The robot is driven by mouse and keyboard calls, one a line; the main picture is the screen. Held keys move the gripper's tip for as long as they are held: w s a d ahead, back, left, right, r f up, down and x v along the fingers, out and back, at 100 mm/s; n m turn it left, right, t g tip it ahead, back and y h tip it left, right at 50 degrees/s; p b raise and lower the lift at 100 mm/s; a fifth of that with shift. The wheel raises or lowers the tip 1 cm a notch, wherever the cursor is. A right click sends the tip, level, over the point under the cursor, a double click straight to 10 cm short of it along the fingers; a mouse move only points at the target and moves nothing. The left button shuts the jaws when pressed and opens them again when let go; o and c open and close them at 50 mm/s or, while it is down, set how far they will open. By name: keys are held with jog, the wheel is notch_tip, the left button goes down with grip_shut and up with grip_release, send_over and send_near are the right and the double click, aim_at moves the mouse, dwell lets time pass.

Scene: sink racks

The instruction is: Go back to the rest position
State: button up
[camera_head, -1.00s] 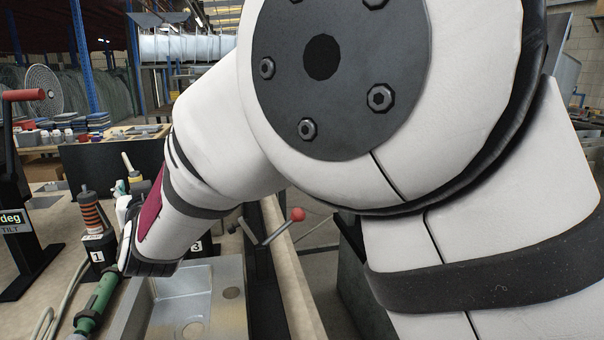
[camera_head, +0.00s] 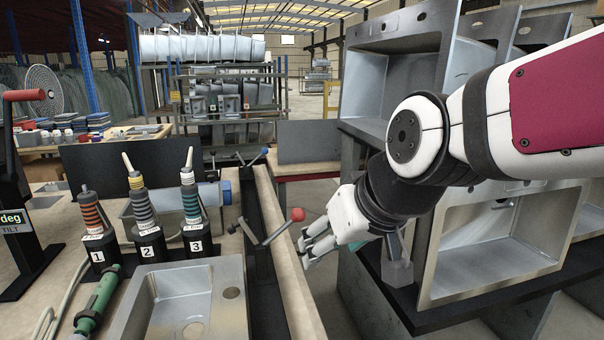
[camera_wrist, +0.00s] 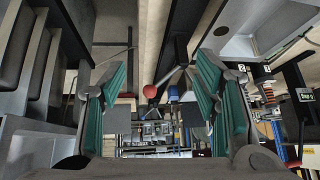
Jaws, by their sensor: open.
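My gripper (camera_head: 312,240) is at the right of the bench in the head view, beside the rail with the red-knobbed lever. My arm reaches in from the right edge. In the wrist view my gripper (camera_wrist: 165,100) shows two green-padded fingers spread wide apart, with nothing between them. The red knob (camera_wrist: 150,91) shows beyond the gap between the fingers.
Metal sinks on a rack (camera_head: 505,245) stand close behind and right of my arm. A sink (camera_head: 180,300) lies on the bench. The lever's red knob (camera_head: 297,214) sticks up near my gripper.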

jog(key=s+d+f+m+g+h, duration=0.1)
jog(key=s+d+f+g, duration=0.1)
jog(key=s+d, duration=0.45)
jog(key=s+d+f+m+g+h, duration=0.1)
jog(key=s+d+f+m+g, duration=0.15)
jog(key=s, duration=0.75)
jog(key=s+d+f+m+g+h, duration=0.1)
jog(key=s+d, duration=0.5)
jog(key=s, duration=0.2)
notch_tip(320, 180, up, 19)
jog(key=t+p, duration=0.3)
jog(key=p, duration=1.4)
jog(key=shift+w+a+f, duration=0.15)
jog(key=shift+w+a, duration=0.05)
jog(key=shift+n, duration=0.25)
